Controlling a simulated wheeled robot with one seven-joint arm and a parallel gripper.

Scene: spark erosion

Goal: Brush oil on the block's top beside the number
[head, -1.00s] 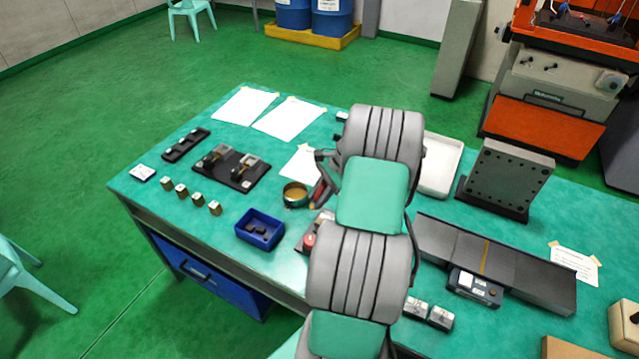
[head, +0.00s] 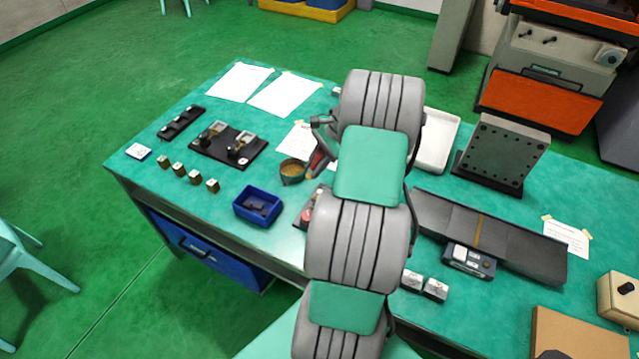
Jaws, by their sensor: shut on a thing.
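My gripper (head: 320,146) is partly hidden behind my own arm, near the middle of the bench. It is shut on a thin red and dark thing (head: 319,161), which looks like a brush handle; its tip is not clear. A small round pot (head: 292,172) with brownish contents stands just left of and below the gripper. Several small brass-coloured blocks (head: 195,177) stand in a row at the left. Two pale metal blocks (head: 435,289) stand right of my arm. No number is readable, so I cannot tell which block is meant.
A black plate with two fixtures (head: 229,145), a black rack (head: 181,123) and a blue bin (head: 257,205) are on the left. A white tray (head: 437,141), a drilled upright plate (head: 501,152) and a long dark rail (head: 500,237) are on the right.

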